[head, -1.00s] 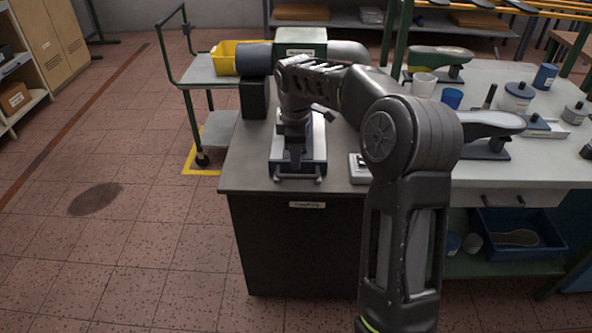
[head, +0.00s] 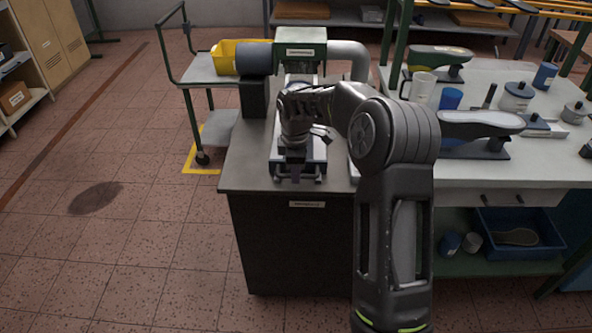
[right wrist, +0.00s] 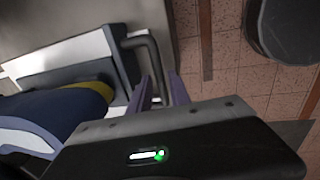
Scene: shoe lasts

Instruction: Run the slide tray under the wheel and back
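The slide tray (head: 316,167) lies on the dark cabinet top in front of the green-hooded machine (head: 304,47), with its handle at the near end. The wheel under the hood cannot be made out clearly. My right gripper (right wrist: 160,90) is at that handle. In the right wrist view the grey handle bar (right wrist: 157,60) runs between its two close-set purple fingers, and the gripper looks shut on it. A rounded blue and white piece with a yellow edge (right wrist: 65,110) shows over the tray there. My right wrist hides much of the tray in the head view. My left gripper is out of view.
A white workbench (head: 470,165) with a grey last (head: 480,122), mugs and pots adjoins on the right. A trolley with a yellow bin (head: 225,57) stands at the back left. A thick grey pipe (head: 352,55) leaves the machine's right side. The floor on the left is clear.

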